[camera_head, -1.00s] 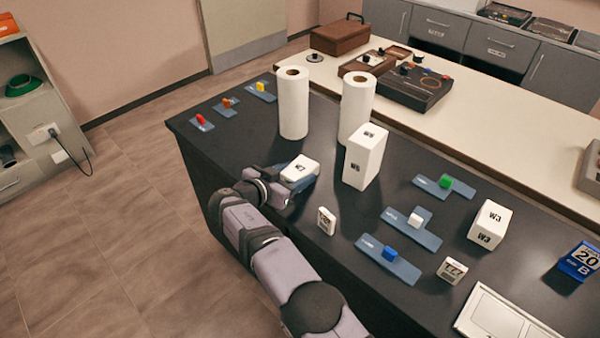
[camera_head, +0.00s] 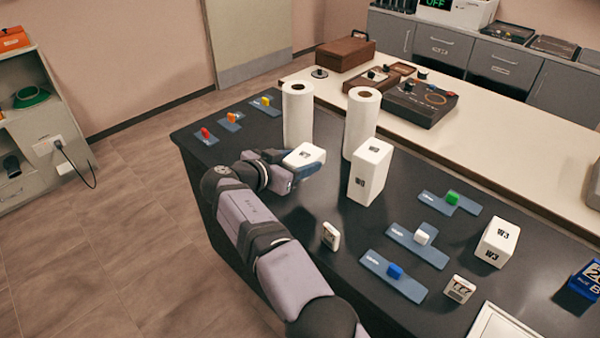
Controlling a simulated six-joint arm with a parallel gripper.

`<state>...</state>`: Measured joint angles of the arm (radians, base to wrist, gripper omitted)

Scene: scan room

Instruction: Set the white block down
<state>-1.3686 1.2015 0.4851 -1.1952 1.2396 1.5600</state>
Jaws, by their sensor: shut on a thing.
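A white block (camera_head: 300,154) with a dark label, too small to read surely, is in my gripper (camera_head: 308,168), in front of the left paper roll. My gripper is shut on it; its dark fingers hide the block's lower part. I cannot tell whether the block touches the table or is a little above it. A tall white block (camera_head: 369,175) stands upright just to the right of it, apart from my gripper. Another white block marked W3 (camera_head: 496,243) stands farther right. A small white cube (camera_head: 421,237) sits on a blue-grey T-shaped mat (camera_head: 402,236).
Two paper rolls (camera_head: 298,117) (camera_head: 360,122) stand close behind the held block. Red, orange and yellow pieces on mats (camera_head: 220,123) lie at the far left. Small white tags (camera_head: 331,236) (camera_head: 459,289) stand in front. Dark tabletop (camera_head: 300,211) is bare between my gripper and the nearer tag.

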